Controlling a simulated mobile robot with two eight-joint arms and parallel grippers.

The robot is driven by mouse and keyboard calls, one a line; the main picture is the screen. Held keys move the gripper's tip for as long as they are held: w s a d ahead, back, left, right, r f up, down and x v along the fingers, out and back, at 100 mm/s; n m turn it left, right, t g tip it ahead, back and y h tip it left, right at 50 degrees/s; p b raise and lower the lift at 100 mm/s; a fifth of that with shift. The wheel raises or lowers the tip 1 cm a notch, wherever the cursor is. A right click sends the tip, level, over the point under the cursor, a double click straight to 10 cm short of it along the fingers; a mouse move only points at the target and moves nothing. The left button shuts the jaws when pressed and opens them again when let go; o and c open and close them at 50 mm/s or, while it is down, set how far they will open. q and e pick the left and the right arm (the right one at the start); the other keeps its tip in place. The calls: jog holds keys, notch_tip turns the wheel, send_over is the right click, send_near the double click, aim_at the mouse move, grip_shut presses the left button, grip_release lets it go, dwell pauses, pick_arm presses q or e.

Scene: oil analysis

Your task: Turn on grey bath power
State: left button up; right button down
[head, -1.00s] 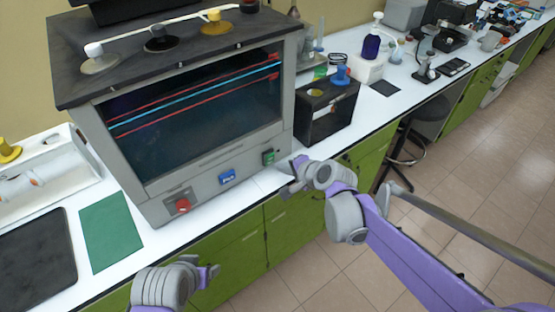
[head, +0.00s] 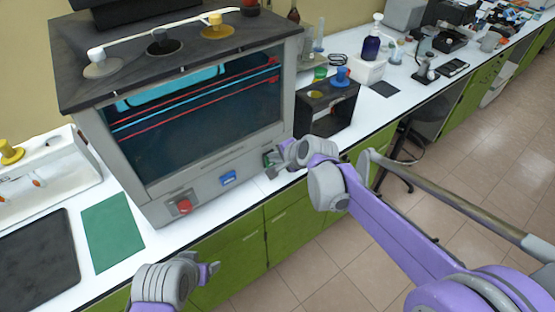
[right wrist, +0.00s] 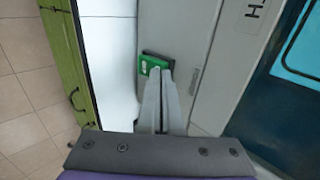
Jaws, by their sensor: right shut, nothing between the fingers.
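The grey bath (head: 200,188) stands on the white counter, with a dark window across its front. Its lower front panel carries a red switch (head: 183,206), a blue switch (head: 228,178) and, at the right, a green switch (right wrist: 152,64). My right gripper (right wrist: 164,72) is shut and empty, with its fingertips at the green switch, seemingly touching it. In the head view the gripper partly hides this switch. A bright cyan shape (head: 165,85) shows inside the window. My left gripper (head: 210,271) hangs in front of the counter, away from the bath; its opening is unclear.
A black box (head: 328,106) stands right of the bath. A green mat (head: 112,232) and a dark plate (head: 38,255) lie to its left, near a white tray (head: 70,185). The floor (head: 345,245) before the green cabinets is clear.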

pick_arm(q)
jog(key=shift+w+r+p, duration=0.15)
jog(key=shift+r+p, duration=0.3)
jog(key=shift+r, duration=0.1)
pick_arm(e)
jog(key=shift+r, duration=0.8)
jog(key=shift+s+d, duration=0.1)
